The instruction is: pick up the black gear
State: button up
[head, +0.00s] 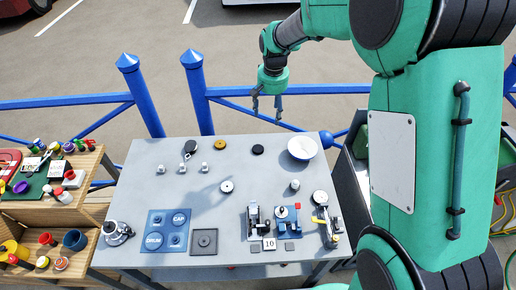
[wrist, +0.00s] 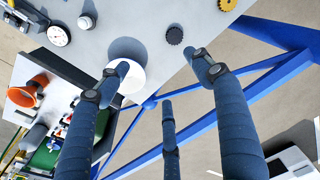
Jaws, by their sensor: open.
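The black gear (head: 258,150) lies flat near the far edge of the grey table, between the yellow gear (head: 220,145) and the white bowl (head: 302,147). In the wrist view the black gear (wrist: 174,35) shows its toothed rim in full, with nothing touching it. My gripper (head: 267,112) hangs in the air beyond the far edge of the table, above and apart from the gear. Its fingers (wrist: 165,78) are spread open and empty in the wrist view, and one of them covers part of the white bowl (wrist: 132,78).
Blue railing (head: 290,89) runs behind the table. A blue panel marked CAP and DRUM (head: 166,244), a dark square plate (head: 204,241) and several small fixtures stand near the front. A wooden shelf unit (head: 82,205) stands at left. The table (head: 215,165) is bare around the gear.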

jog(key=w+a+f, duration=0.2)
jog(key=w+f, duration=0.1)
jog(key=f, duration=0.3)
jog(key=w+a+f+g, duration=0.1)
jog(key=w+a+f, duration=0.1)
jog(key=f, duration=0.4)
jog(key=shift+w+a+f, duration=0.2)
jog(key=shift+w+f, duration=0.2)
jog(key=shift+w, duration=0.1)
send_over(258, 148)
jog(key=shift+a+f, duration=0.1)
jog(key=shift+f, duration=4.2)
jog(key=shift+f, duration=0.15)
jog(key=shift+s+f+b, duration=0.1)
jog(key=shift+f+b, duration=0.35)
jog(key=shift+f, duration=2.05)
jog(key=c, duration=1.4)
